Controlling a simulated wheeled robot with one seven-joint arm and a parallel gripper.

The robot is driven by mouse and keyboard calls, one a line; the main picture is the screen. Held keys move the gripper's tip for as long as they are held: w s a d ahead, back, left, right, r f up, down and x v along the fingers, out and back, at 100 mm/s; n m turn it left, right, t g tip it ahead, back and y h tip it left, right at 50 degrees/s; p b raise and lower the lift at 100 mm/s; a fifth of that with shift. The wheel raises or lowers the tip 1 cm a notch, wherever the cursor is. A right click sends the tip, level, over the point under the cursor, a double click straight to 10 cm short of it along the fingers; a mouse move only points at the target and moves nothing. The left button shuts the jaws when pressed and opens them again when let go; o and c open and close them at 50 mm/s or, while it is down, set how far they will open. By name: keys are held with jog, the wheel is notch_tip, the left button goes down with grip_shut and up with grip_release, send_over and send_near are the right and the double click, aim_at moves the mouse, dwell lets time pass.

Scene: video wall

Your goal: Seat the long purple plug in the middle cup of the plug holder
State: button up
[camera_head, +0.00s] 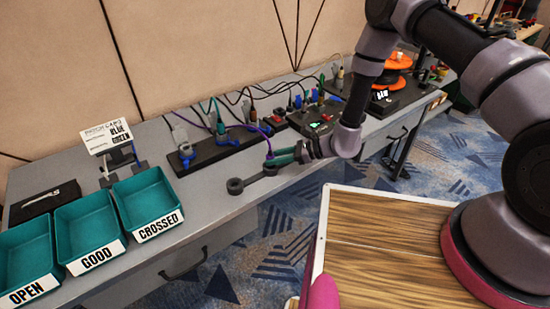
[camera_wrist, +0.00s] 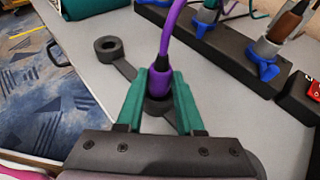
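The purple plug (camera_wrist: 160,86) is upright between the teal fingers of my gripper (camera_wrist: 160,88), which touch it on both sides. Its purple cable rises from the top. A dark round cup (camera_wrist: 157,107) of the plug holder is right under and around its lower end; I cannot tell whether the plug is fully down in it. The plug holder's end cup (camera_wrist: 107,48) is empty, and a flat dark bar joins it to the rest. In the head view my gripper (camera_head: 278,160) is over the plug holder (camera_head: 236,186) at the bench's front edge. Any further cup is hidden by my gripper.
A black rack (camera_head: 215,150) with blue clamps and cables stands behind. Three teal bins, OPEN (camera_head: 28,258), GOOD (camera_head: 90,235) and CROSSED (camera_head: 148,203), stand at the left. A black device (camera_head: 318,118) and orange reel (camera_head: 390,75) are to the right.

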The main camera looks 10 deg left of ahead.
jog(key=o, duration=0.4)
jog(key=shift+d, duration=0.1)
jog(key=v, duration=1)
jog(key=shift+d+r, duration=0.1)
jog(key=shift+d, duration=0.2)
